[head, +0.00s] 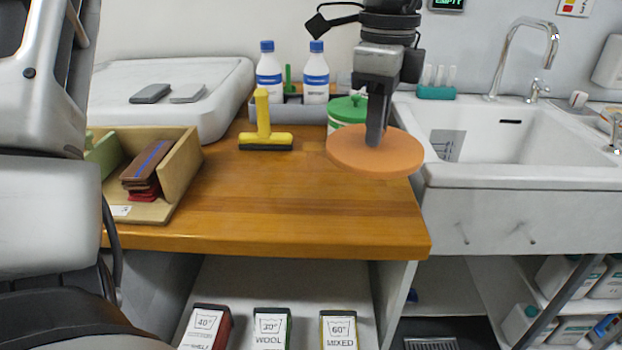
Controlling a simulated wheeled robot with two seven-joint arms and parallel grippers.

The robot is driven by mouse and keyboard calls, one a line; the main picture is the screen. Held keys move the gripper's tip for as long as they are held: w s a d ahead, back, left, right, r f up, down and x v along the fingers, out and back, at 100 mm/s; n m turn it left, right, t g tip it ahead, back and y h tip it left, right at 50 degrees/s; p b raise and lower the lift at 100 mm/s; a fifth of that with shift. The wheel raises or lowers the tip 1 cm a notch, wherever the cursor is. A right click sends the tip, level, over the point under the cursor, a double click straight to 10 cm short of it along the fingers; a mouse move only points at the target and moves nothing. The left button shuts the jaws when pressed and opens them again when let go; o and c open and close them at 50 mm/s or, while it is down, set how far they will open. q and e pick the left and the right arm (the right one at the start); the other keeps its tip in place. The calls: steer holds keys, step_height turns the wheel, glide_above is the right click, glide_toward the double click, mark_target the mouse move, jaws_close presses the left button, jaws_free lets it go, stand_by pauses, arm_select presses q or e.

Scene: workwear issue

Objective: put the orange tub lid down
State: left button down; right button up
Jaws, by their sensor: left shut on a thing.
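The orange tub lid (347,154) is a flat round disc, held roughly level above the right end of the wooden counter (250,205). My left gripper (376,137) comes down from above and is shut on the lid near its middle. The lid appears just in front of a white tub with a green lid (348,108) and hides part of it. The lid's right edge reaches toward the sink; the exact gap beneath it cannot be told. My right gripper is not in view.
A yellow squeegee (264,137) stands left of the lid. White bottles with blue caps (268,76) stand behind. A wooden box (181,170) with folded cloths is at left, the white sink (520,178) at right. The counter's front middle is bare.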

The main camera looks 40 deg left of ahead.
mark_target(344, 138)
arm_select(q)
steer(key=a, duration=0.1)
steer(key=s+a+f, duration=0.1)
steer(key=a, duration=0.2)
steer(key=shift+s+f, duration=0.3)
steer(key=shift+f, duration=0.1)
steer(key=a+f, duration=0.1)
steer(key=f, duration=0.1)
steer(key=s+a+f, duration=0.1)
steer(key=a+f, duration=0.2)
steer(key=a, duration=0.1)
steer(key=shift+s+f+p, duration=0.35)
steer(key=shift+s+f, duration=0.05)
steer(key=shift+s+a+f, duration=0.1)
steer(key=shift+a+f, duration=0.1)
steer(key=shift+f, duration=1.75)
steer(key=c, duration=1.7)
jaws_free()
steer(key=shift+f+b, duration=0.1)
steer(key=shift+b, duration=0.2)
steer(key=shift+c, duration=0.2)
steer(key=o, duration=0.4)
step_height(344, 138, up, 12)
steer(key=shift+r+p, duration=0.25)
steer(key=shift+p, duration=0.25)
